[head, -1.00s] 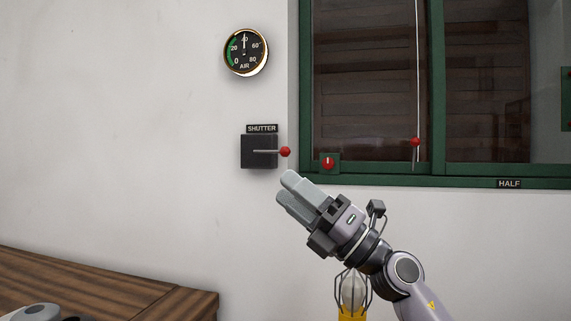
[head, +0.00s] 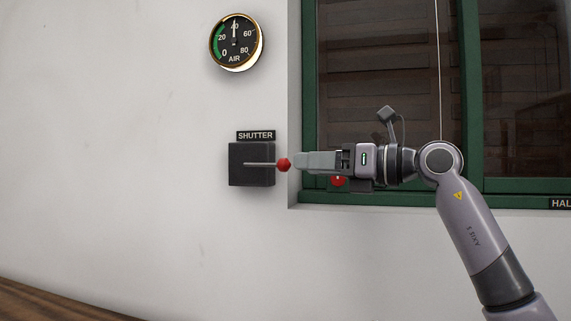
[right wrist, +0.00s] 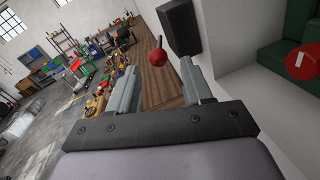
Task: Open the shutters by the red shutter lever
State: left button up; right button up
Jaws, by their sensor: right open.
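The red shutter lever (head: 283,165) has a red ball on a thin grey rod. The rod points right, level, from a dark box (head: 251,164) on the white wall under a "SHUTTER" label (head: 256,135). My right gripper (head: 300,162) points left, with its fingertips just right of the ball. In the right wrist view the red ball (right wrist: 158,57) shows beyond and between the two parted fingertips, and the gripper (right wrist: 160,78) is empty. The brown slatted shutters (head: 385,85) show behind the window glass. My left gripper is not in view.
A green window frame (head: 309,90) stands right of the box. A red knob (head: 339,182) on the frame is partly hidden behind my right gripper. A round air gauge (head: 236,42) hangs above the box. The wall left of the box is clear.

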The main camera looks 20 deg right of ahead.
aim_at(284, 163)
jog(key=p+x, duration=0.1)
jog(key=x, duration=0.5)
jog(key=shift+a, duration=0.25)
jog(key=shift+f, duration=0.1)
grip_shut()
